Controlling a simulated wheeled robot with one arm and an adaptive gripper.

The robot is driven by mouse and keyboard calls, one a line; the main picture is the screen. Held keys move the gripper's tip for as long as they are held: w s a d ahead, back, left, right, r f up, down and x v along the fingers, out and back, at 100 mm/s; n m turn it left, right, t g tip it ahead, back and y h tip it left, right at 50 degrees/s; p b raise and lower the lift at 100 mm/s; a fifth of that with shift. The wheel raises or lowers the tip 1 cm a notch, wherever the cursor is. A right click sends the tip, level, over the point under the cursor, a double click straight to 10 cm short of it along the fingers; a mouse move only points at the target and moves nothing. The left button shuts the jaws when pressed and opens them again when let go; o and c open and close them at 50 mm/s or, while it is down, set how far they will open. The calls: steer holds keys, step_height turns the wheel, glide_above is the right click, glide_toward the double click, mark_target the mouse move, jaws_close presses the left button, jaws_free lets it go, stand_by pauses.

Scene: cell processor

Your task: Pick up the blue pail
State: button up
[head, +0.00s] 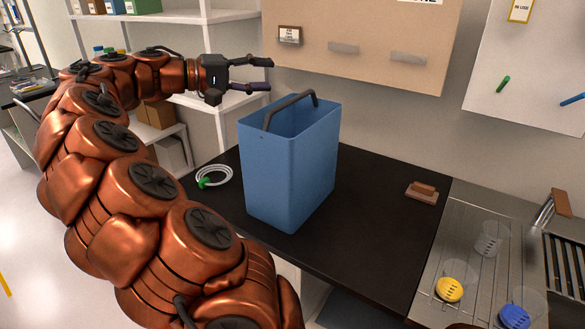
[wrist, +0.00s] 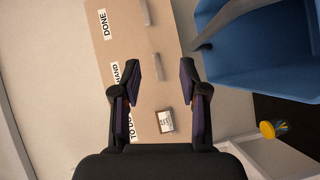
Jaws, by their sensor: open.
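The blue pail (head: 288,170) is a tall rectangular bin with a dark arched handle (head: 290,108) over its open top. It stands upright on the black counter. My gripper (head: 271,75) is open and empty, above and to the left of the pail's rim, apart from the handle in the head view. In the wrist view my gripper (wrist: 170,80) shows two spread fingers with nothing between them. There the pail (wrist: 270,50) is at the upper right, outside the fingers, with part of its handle (wrist: 225,20) showing. The inside of the pail is mostly hidden.
A coiled white hose with a green end (head: 214,177) lies left of the pail. A brown block (head: 423,191) lies on the black counter (head: 375,225) to the right. A steel rack (head: 465,255) holds clear cups. A tan board (head: 365,40) hangs behind, and white shelves (head: 235,125) stand left.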

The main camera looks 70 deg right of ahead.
glide_toward(293, 101)
steer(key=s+d, duration=0.1)
steer(key=d, duration=0.2)
steer(key=shift+a+f+p+x, duration=0.15)
steer(key=shift+p+x, duration=0.35)
steer(key=shift+x, duration=1.45)
steer(key=shift+a+f+p+x, duration=0.15)
steer(key=shift+p+x, duration=0.35)
steer(key=shift+x, duration=1.4)
steer(key=shift+s, duration=0.15)
jaws_close()
